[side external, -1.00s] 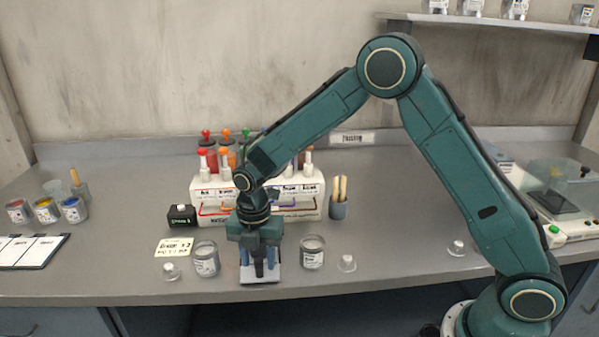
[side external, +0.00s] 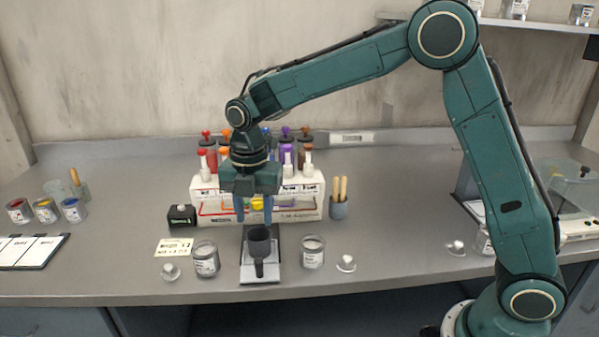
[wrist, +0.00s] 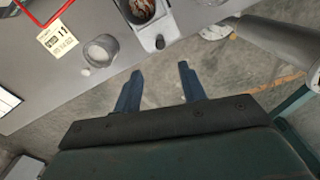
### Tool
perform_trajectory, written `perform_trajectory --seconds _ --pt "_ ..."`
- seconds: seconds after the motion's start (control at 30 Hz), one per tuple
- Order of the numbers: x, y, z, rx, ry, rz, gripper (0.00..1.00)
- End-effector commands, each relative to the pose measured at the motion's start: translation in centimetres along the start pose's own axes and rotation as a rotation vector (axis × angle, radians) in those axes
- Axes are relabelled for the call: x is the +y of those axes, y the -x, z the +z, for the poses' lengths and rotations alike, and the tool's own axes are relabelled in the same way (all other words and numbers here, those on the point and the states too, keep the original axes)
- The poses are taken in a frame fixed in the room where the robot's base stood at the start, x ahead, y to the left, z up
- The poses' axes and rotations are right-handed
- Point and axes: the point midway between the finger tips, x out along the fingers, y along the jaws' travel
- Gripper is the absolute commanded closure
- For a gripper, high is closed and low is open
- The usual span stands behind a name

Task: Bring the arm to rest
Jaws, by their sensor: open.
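My gripper (side external: 254,207) is open and empty. The cup stands upright on a pale plate (side external: 260,274) near the bench's front edge, apart from the fingers. In the wrist view the fingers (wrist: 158,88) are spread with nothing between them. The cup (wrist: 150,38) shows at the top there, with something brown inside.
Glass jars stand left (side external: 206,259) and right (side external: 312,252) of the plate. Behind my gripper is a white rack (side external: 300,201) of colored bottles. A brush pot (side external: 339,208) stands right of the rack. A yellow note (side external: 174,248) lies left. Open air surrounds the raised arm.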

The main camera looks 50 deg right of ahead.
Motion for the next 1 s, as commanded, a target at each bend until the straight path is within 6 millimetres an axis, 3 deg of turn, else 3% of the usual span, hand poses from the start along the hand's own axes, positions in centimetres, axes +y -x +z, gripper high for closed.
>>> perform_trajectory --seconds 0.37,0.53,0.77,1.0 --pt "-0.2 0.2 0.0 -0.001 -0.011 0.003 0.59" --pt "-1.1 1.4 0.1 -0.006 -0.085 0.021 0.59" --pt "-4.3 4.7 0.3 -0.014 -0.316 0.077 0.59" --pt "-8.9 8.2 0.0 -0.009 -0.629 0.155 0.59"
